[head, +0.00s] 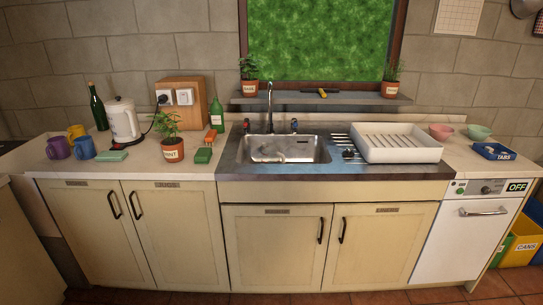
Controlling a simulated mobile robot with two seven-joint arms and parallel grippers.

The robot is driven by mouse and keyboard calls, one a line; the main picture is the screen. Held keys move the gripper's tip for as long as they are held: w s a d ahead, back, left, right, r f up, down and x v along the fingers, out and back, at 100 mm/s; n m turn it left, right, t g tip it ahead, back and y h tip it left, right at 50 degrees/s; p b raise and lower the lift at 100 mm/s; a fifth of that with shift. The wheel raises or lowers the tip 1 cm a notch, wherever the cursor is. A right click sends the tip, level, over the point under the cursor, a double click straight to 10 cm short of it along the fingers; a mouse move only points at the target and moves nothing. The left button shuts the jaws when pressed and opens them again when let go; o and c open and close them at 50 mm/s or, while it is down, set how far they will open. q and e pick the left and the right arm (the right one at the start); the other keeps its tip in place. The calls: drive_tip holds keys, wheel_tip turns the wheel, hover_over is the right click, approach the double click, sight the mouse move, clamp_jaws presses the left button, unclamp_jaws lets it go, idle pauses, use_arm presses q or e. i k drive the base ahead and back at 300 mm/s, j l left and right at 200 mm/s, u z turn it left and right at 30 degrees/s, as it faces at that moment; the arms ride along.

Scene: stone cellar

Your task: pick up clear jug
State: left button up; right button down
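I see no clear jug that I can make out in the head view. The sink basin (308,152) has a pale, shiny patch inside that I cannot identify. Below the left counter, two cream cupboard doors are shut; the label on the right-hand one (167,225) seems to read "JUGS", though it is small. Its dark handle (137,205) is at its left edge. The left-hand door (85,230) has a handle at its right edge. What is inside the cupboards is hidden. Neither of my grippers is in view.
A white kettle (122,122), several mugs (58,148), a green bottle (98,108) and a potted plant (173,152) stand on the left counter. A white dish rack (397,143) is right of the sink. A dishwasher (465,245) marked OFF is shut. Tiled floor shows in front.

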sight(270, 154)
drive_tip(key=i+l+u, duration=0.55)
drive_tip(key=i, duration=0.15)
drive_tip(key=i+l+u, duration=0.55)
drive_tip(key=l, duration=0.3)
drive_tip(key=i+l+u, duration=0.3)
drive_tip(key=l, duration=0.2)
drive_tip(key=i+l+u, duration=0.1)
drive_tip(key=l+u, duration=0.2)
drive_tip(key=l, duration=0.2)
drive_tip(key=i+l+u, duration=0.1)
drive_tip(key=l+u, duration=0.15)
drive_tip(key=l, duration=0.35)
drive_tip(key=l+u, duration=0.3)
drive_tip(key=l, duration=0.25)
